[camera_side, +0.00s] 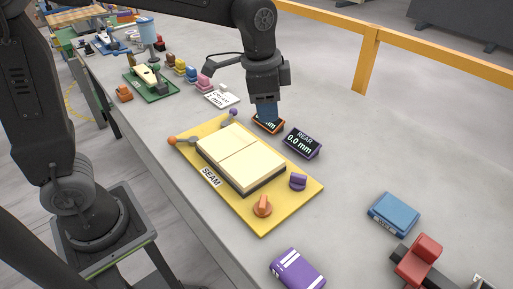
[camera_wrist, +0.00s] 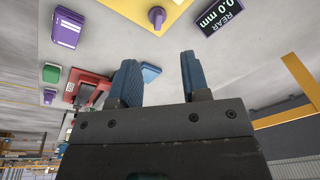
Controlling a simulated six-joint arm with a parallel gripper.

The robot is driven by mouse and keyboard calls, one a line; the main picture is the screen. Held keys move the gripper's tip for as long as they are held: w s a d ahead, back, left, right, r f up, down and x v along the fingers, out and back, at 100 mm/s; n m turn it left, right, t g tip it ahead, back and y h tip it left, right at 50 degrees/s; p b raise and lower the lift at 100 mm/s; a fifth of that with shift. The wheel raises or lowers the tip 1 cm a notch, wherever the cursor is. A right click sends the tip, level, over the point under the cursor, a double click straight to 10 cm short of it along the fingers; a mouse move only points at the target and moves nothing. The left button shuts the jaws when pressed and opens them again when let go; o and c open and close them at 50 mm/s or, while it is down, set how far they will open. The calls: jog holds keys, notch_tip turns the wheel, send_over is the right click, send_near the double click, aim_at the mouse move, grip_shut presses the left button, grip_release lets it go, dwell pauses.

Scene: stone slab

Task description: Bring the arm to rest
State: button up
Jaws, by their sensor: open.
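My gripper (camera_wrist: 158,78) shows in the wrist view with its two blue fingers apart and nothing between them. In the side view my gripper (camera_side: 267,112) points down just behind the yellow board, in front of a small orange-edged display that it partly hides. The gap between the fingers does not show in the side view. The yellow board (camera_side: 262,222) lies on the grey slab and bears two cream plates (camera_side: 238,155) side by side, with a label reading SEAM. Whether the fingertips touch the display cannot be told.
A display reading REAR 0.0 mm (camera_side: 302,143) stands right of my gripper. A purple block (camera_side: 297,268), a blue box (camera_side: 394,213) and a red clamp-like tool (camera_side: 420,262) lie at the right front. A green tray (camera_side: 152,87) and several coloured pieces stand farther back.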

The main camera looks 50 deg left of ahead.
jog(key=s+a+n+t, duration=0.2)
jog(key=s+a+n, duration=0.1)
jog(key=s, duration=0.5)
jog(key=s+a+n+t, duration=0.1)
jog(key=s+a+n, duration=0.3)
jog(key=s, duration=0.5)
jog(key=shift+r+n+t, duration=0.4)
jog(key=shift+r+n, duration=0.05)
jog(key=shift+n, duration=0.15)
jog(key=shift+d, duration=0.1)
dwell(1.3)
